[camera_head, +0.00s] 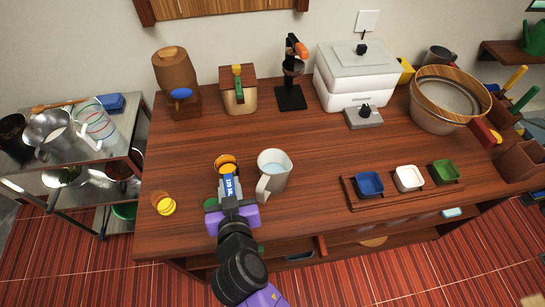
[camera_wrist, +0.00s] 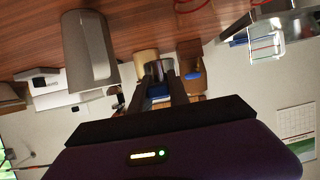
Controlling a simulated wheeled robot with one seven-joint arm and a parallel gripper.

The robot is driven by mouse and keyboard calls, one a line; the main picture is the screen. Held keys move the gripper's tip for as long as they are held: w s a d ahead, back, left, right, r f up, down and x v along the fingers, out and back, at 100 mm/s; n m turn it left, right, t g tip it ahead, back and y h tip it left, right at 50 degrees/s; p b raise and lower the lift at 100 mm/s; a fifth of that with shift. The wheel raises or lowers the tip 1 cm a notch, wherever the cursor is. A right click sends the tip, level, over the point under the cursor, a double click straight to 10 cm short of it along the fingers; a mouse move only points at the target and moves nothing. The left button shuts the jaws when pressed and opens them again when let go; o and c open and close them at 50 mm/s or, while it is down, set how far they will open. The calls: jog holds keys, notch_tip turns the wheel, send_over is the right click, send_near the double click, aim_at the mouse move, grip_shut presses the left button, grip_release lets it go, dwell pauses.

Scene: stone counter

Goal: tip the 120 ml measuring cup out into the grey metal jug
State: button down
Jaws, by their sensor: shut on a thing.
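The measuring cup (camera_head: 225,161) has a dark rim, an orange-yellow inside and a blue handle marked with 120 ML. My gripper (camera_head: 231,192) is shut on its handle. In the wrist view the metallic cup (camera_wrist: 159,69) shows beyond the fingers (camera_wrist: 156,84), its blue handle between them. The light grey jug (camera_head: 273,175) stands upright on the counter just right of the cup, apart from it in the picture. Its handle faces the front, and its inside looks pale blue. The jug also shows in the wrist view (camera_wrist: 89,50), which is upside down.
Yellow round pieces (camera_head: 164,203) lie left of my gripper. A wooden tray (camera_head: 389,201) with blue, white and green dishes stands at right. A barrel (camera_head: 176,70), a box (camera_head: 238,95), a black stand (camera_head: 291,97) and a white appliance (camera_head: 354,82) line the back. The middle counter is clear.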

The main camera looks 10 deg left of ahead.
jog(key=w+d+r+m+y+p, duration=0.2)
jog(key=d+r+m+y+p, duration=0.1)
jog(key=d+m+p, duration=0.1)
jog(key=shift+d+r+g, duration=0.2)
jog(key=shift+d+g, duration=0.1)
jog(key=shift+d, duration=0.5)
jog(key=shift+w+d+r+m, duration=0.1)
jog(key=shift+d+m, duration=0.3)
jog(key=shift+m, duration=0.1)
jog(key=shift+w+d+r+m+y+b, duration=0.15)
jog(key=shift+d+m+y+b, duration=0.25)
jog(key=shift+b, duration=0.8)
jog(key=shift+d+r+m+y+b, duration=0.15)
jog(key=shift+m+y+b, duration=0.1)
jog(key=shift+m+b, duration=0.3)
jog(key=shift+a+r+m+y+b, duration=0.1)
jog(key=shift+m+y+b, duration=0.2)
jog(key=shift+b, duration=0.4)
jog(key=shift+w+d+f+m+y+b, duration=0.15)
jog(key=shift+f+m+b, duration=0.2)
jog(key=shift+b, duration=0.5)
jog(key=shift+s+d+f+m+y+b, duration=0.1)
jog(key=shift+f+m+b, duration=0.2)
jog(key=shift+b, duration=0.5)
jog(key=shift+w+d+r+m+y+b, duration=0.15)
jog(key=shift+m+y+b, duration=0.25)
jog(key=shift+m+b, duration=0.45)
dwell(0.3)
